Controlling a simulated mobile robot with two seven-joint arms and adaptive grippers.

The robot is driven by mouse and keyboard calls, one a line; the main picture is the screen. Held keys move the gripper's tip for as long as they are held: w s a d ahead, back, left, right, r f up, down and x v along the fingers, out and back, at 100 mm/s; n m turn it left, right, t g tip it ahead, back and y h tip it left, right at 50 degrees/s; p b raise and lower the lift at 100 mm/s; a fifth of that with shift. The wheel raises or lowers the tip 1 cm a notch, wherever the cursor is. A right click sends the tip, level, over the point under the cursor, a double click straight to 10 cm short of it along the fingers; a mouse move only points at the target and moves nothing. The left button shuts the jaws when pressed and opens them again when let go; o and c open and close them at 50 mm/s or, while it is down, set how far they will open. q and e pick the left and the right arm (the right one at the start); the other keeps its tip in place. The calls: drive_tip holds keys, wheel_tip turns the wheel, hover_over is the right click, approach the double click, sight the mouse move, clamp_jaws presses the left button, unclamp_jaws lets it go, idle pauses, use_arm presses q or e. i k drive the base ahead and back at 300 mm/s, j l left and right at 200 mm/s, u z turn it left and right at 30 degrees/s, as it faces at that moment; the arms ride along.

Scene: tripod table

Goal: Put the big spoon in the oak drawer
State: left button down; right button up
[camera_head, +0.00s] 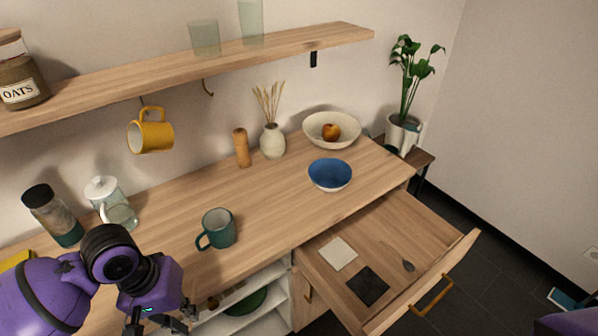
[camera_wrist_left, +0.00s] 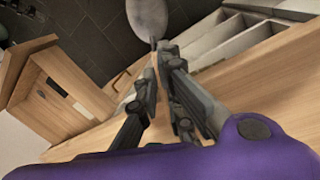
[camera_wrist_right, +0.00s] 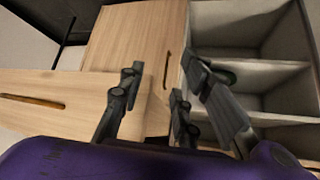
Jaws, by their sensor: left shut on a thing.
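The oak drawer (camera_head: 325,280) is pulled open at the right of the counter in the head view; it also shows at the left of the left wrist view (camera_wrist_left: 80,121). My left gripper (camera_head: 162,326) is low in front of the counter, left of the drawer. In the left wrist view the gripper (camera_wrist_left: 160,62) is shut on the big spoon (camera_wrist_left: 147,17), whose grey bowl points away past the fingertips. The spoon is out of sight in the head view. My right gripper (camera_wrist_right: 168,82) is open and empty in its wrist view, near the cabinet fronts.
A teal mug (camera_head: 218,229) and blue bowl (camera_head: 330,174) stand on the counter. Open shelves (camera_wrist_right: 262,70) sit beneath it. The counter's middle is mostly clear.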

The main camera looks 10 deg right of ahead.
sight(410, 241)
drive_tip(key=z, duration=1.5)
drive_tip(key=i+l+z, duration=0.2)
drive_tip(key=i+z, duration=0.6)
drive_tip(key=i, duration=1.35)
drive_tip(key=i+l+u, duration=0.2)
drive_tip(key=i, duration=0.35)
drive_tip(key=i+l+u, duration=0.1)
drive_tip(key=i+u, duration=0.15)
drive_tip(key=i, duration=0.3)
drive_tip(key=u, duration=3.35)
